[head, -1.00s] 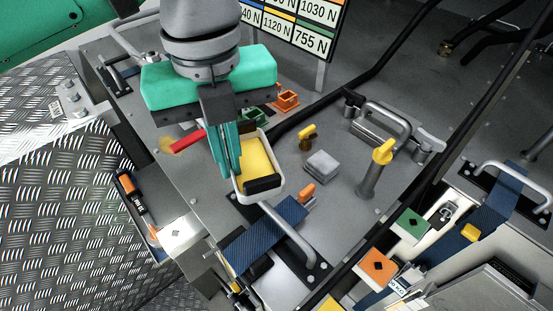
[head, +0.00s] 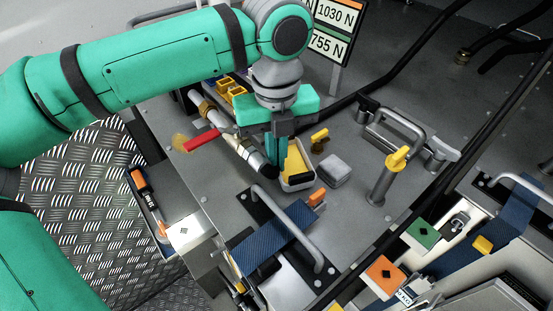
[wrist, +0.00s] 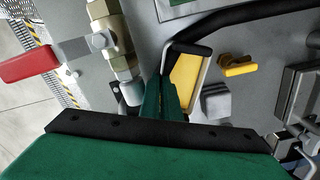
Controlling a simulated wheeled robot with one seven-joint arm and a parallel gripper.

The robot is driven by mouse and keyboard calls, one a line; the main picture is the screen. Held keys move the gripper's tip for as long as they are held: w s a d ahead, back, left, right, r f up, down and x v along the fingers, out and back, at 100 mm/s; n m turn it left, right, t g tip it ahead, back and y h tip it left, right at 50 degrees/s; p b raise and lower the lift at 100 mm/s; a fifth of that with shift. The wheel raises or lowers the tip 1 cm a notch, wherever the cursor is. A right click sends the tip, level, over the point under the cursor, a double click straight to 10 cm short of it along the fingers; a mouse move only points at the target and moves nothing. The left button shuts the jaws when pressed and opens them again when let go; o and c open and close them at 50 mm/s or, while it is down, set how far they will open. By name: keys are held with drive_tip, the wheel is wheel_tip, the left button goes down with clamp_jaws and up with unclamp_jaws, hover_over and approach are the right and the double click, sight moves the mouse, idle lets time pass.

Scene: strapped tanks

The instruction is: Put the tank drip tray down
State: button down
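The tank drip tray (head: 309,172) is a small pale tray with a yellow floor and a black piece at its near end in the head view. It also shows in the wrist view (wrist: 186,78), just right of the fingers, with a black bar at its far end. My gripper (head: 272,160) points down at the tray's left side. Its green fingers (wrist: 166,112) are close together and look shut on the tray's left wall. The tray is low over the grey deck (head: 345,205); whether it touches is hard to tell. The fingers hide its left edge.
A grey block (head: 334,170) and a yellow-handled valve (head: 319,138) stand right of the tray. A pipe with a red lever (head: 202,140) lies to its left. A blue strap (head: 270,240) and metal handle (head: 292,228) are in front. Bare deck lies to the right.

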drive_tip(key=shift+f, duration=0.4)
drive_tip(key=shift+f, duration=0.1)
drive_tip(key=c, duration=2)
unclamp_jaws()
